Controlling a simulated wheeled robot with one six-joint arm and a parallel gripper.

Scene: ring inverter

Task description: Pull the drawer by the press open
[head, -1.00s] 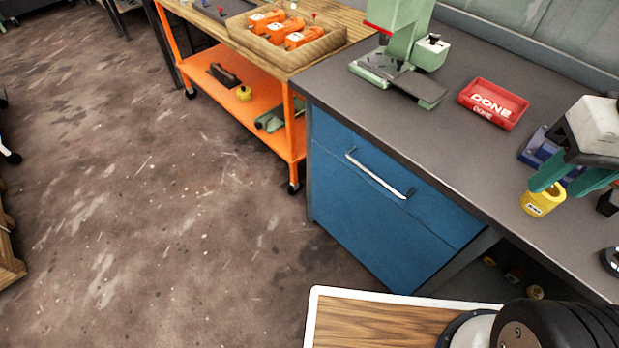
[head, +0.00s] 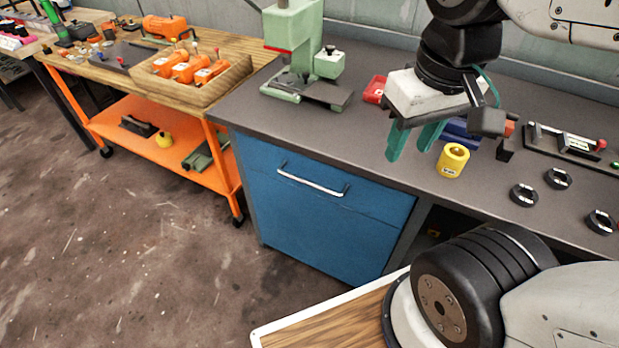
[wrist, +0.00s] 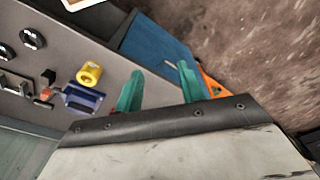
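The blue drawer (head: 265,179) is the top front of the blue cabinet under the grey bench, and it looks shut. Its silver bar handle (head: 312,181) runs across the front. The blue front also shows in the wrist view (wrist: 158,48). The green press (head: 298,50) stands on the bench above the cabinet. My gripper (head: 409,150) has two teal fingers, spread apart with nothing between them. It hangs over the bench, to the right of the handle and higher. In the wrist view the fingers (wrist: 158,88) are also apart.
Several black rings (head: 524,195) lie at the right. An orange cart (head: 160,150) stands left of the cabinet. The floor before the drawer is clear.

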